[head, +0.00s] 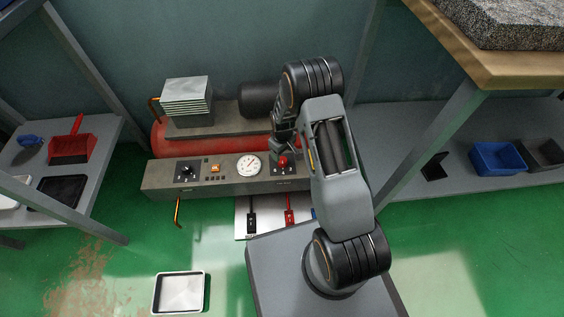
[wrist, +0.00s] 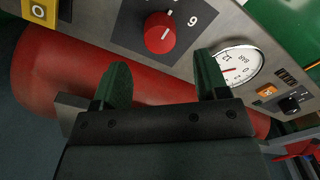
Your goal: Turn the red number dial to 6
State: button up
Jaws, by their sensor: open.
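The red number dial (wrist: 160,32) sits on a dark plate on the grey control panel. A pale mark shows on its face, and a numeral that reads as 9 or an inverted 6 is printed beside it. Other numerals are cut off or hidden. The dial also shows in the head view (head: 282,160), just below my gripper. My gripper (wrist: 161,78) is open, with its two green-padded fingers apart and nothing between them. In the wrist view the dial lies beyond the gap between the fingertips, and no contact shows.
The panel (head: 218,187) also carries a white gauge (head: 249,164), an orange switch (head: 215,167) and a black knob (head: 186,171). A red tank (wrist: 65,75) lies behind it. Black and red levers (head: 290,214) stand below. A white tray (head: 180,292) is on the green floor.

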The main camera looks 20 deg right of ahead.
aim_at(282, 160)
jog(key=shift+f+b, duration=0.95)
jog(key=shift+f, duration=1.85)
jog(key=c, duration=0.9)
